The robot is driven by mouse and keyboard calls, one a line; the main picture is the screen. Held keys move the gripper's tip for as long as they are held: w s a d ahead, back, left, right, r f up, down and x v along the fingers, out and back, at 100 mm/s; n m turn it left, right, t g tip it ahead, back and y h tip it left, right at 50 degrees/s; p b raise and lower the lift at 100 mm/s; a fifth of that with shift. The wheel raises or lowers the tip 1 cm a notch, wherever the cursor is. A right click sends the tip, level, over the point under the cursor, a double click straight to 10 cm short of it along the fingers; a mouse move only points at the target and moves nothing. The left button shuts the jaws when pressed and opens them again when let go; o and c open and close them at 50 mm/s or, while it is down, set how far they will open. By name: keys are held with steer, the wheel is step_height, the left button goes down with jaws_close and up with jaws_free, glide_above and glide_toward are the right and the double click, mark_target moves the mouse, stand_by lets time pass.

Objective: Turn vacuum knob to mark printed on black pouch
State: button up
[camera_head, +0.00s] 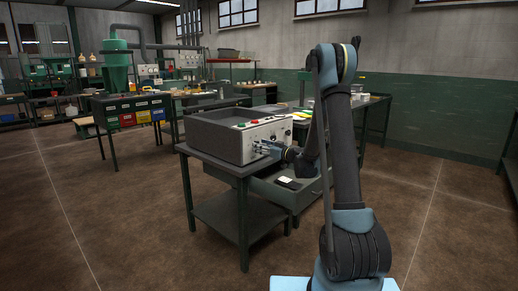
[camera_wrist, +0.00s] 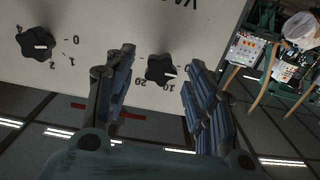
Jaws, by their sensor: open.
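The vacuum machine (camera_head: 213,143) is a grey box with a pale front panel (camera_head: 268,132), standing on a dark table. In the wrist view the panel is tilted and its lettering is upside down; "VA" shows. A black knob (camera_wrist: 158,70) there has a white pointer aimed right and slightly down, near the numbers 10 and 20. My gripper (camera_wrist: 161,57) is open, with its blue fingers on either side of this knob; contact cannot be told. My gripper also shows at the panel in the head view (camera_head: 267,148). A black pouch (camera_head: 291,186) with a white patch lies in the open drawer; its print is unreadable.
A second black knob (camera_wrist: 36,42), marked 0, 1 and 2, is left of my fingers in the wrist view. The open drawer (camera_head: 262,187) juts out below the panel. Colored bins (camera_head: 127,119) and benches stand behind. The floor at left is clear.

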steer(key=shift+x, duration=0.95)
steer(key=c, duration=1.1)
steer(key=shift+o, duration=0.2)
steer(key=shift+m, duration=0.3)
steer(key=m, duration=1.1)
steer(key=shift+w+d, duration=0.1)
